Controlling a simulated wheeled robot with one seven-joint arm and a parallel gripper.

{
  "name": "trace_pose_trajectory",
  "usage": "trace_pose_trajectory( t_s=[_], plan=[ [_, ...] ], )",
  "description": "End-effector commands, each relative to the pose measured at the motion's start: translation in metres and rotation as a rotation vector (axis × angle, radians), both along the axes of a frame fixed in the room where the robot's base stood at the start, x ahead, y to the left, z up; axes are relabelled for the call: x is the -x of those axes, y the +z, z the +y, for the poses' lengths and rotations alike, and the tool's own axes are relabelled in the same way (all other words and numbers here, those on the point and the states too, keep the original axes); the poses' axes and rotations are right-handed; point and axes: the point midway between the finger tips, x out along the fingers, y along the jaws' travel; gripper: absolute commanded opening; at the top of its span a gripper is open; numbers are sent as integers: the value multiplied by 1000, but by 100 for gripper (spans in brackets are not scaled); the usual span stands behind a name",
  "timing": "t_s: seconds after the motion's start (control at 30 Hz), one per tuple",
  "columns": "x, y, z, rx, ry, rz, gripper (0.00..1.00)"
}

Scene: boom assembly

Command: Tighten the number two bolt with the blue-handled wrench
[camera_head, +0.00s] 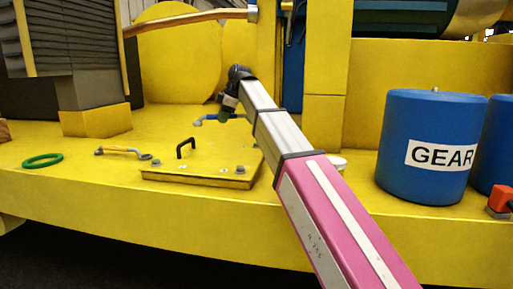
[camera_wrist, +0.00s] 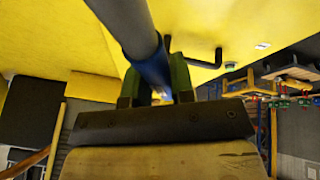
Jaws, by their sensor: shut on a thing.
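My gripper (camera_head: 226,113) is at the far side of the yellow deck, behind the hatch plate. In the wrist view its green fingers (camera_wrist: 156,88) are shut on the blue-handled wrench (camera_wrist: 150,68), whose grey shaft runs toward the top of the picture. The wrench (camera_head: 207,119) also shows in the head view, low over the deck; I cannot tell whether it touches. The yellow hatch plate (camera_head: 205,180) has a black handle (camera_head: 186,147) and grey bolts, one (camera_head: 240,170) at its front right. The bolt numbers are too small to read, so I cannot tell which is number two.
A wrench with a yellow-orange handle (camera_head: 125,151) and a green ring (camera_head: 43,160) lie on the deck at left. A blue drum marked GEAR (camera_head: 411,150) stands at right. A yellow post (camera_head: 325,75) rises behind my arm. The deck's front edge drops off.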

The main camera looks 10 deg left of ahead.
Motion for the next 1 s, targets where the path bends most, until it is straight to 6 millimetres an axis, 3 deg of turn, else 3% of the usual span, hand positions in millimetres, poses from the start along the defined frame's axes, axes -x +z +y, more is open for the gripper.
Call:
trace_pose_trajectory(
  t_s=[0.5,0.77,0.8,0.83,1.0],
  plan=[
    [-1,28,0,-1,1,-1,0],
    [0,30,0,-1,0,0,0],
    [0,30,0,-1,0,0,10],
    [0,30,0,-1,0,0,0],
    [0,30,0,-1,0,0,0]
  ],
)
